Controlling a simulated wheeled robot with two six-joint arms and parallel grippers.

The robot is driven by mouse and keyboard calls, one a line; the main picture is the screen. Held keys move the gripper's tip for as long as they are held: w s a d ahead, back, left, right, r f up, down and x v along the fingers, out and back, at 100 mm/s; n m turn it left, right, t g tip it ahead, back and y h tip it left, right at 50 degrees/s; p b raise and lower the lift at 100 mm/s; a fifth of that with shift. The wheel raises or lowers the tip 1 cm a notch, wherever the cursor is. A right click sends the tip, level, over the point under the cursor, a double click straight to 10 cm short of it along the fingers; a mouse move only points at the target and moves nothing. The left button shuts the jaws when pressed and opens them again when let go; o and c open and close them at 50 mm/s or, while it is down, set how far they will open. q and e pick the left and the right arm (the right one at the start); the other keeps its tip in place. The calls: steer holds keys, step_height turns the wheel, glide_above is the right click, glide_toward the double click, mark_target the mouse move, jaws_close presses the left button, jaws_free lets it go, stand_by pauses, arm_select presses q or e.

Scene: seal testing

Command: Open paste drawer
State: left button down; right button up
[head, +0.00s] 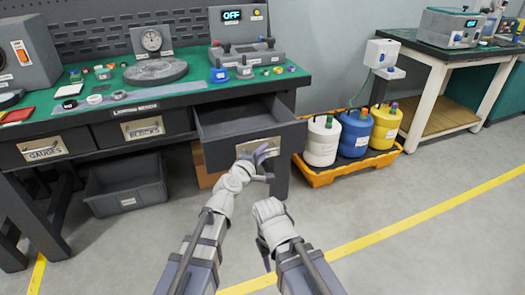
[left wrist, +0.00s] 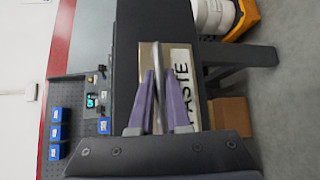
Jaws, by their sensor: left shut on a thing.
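The paste drawer (head: 289,139) is pulled out from under the right part of the green-topped bench in the head view, and its grey inside looks empty. Its label plate reads PASTE (left wrist: 184,88) in the left wrist view. My left gripper (head: 263,158) is at the drawer front, its purple fingers shut on the metal bar handle (left wrist: 158,78).
The gauges drawer (head: 80,142) and blocks drawer (head: 165,127) are closed, left of the paste drawer. A grey bin (head: 125,192) stands on the floor below. An orange tray (head: 322,180) with white, blue and yellow containers stands close right of the drawer. Floor in front is clear.

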stand_by(0.3)
arm_select(q)
steer(key=c, duration=0.9)
jaws_free()
steer(key=shift+s, duration=0.1)
